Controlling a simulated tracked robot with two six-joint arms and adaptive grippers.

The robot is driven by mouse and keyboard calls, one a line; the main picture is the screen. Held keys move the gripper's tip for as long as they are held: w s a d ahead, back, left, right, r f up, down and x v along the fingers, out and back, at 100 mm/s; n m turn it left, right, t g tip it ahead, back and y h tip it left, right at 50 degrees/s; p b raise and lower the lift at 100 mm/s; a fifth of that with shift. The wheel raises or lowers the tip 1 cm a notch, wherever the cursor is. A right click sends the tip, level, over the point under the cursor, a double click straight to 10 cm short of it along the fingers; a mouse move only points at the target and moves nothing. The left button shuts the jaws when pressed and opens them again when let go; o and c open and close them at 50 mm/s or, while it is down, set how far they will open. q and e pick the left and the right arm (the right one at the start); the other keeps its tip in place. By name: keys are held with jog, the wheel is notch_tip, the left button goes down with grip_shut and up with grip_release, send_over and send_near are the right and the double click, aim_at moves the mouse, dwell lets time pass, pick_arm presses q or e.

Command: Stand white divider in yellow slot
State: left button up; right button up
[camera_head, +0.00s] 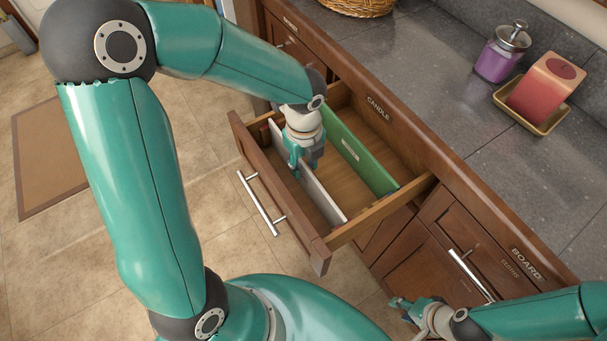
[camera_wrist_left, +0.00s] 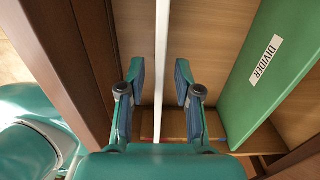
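The white divider (camera_head: 324,196) stands on edge lengthwise in the open drawer, near its front panel. In the left wrist view the white divider (camera_wrist_left: 162,35) is a thin strip running between my left fingers. My left gripper (camera_head: 298,168) is down in the drawer. In its wrist view the left gripper (camera_wrist_left: 160,70) is open, one finger on each side of the divider with a gap on both sides. Small coloured marks (camera_wrist_left: 147,132) show at the drawer's end; I cannot clearly make out the yellow slot. My right gripper (camera_head: 402,306) is low at the right; its opening is unclear.
A green divider (camera_head: 362,163) labelled DIVIDER stands farther back in the drawer (camera_head: 383,211). The drawer has a metal handle (camera_head: 257,203).

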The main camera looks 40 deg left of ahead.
pick_arm(q)
jog(key=shift+c, duration=0.3)
grip_shut()
jog(key=shift+r, duration=0.1)
notch_tip(320, 180, up, 12)
jog(key=p, duration=1)
jog(key=shift+p, duration=0.4)
dwell(0.4)
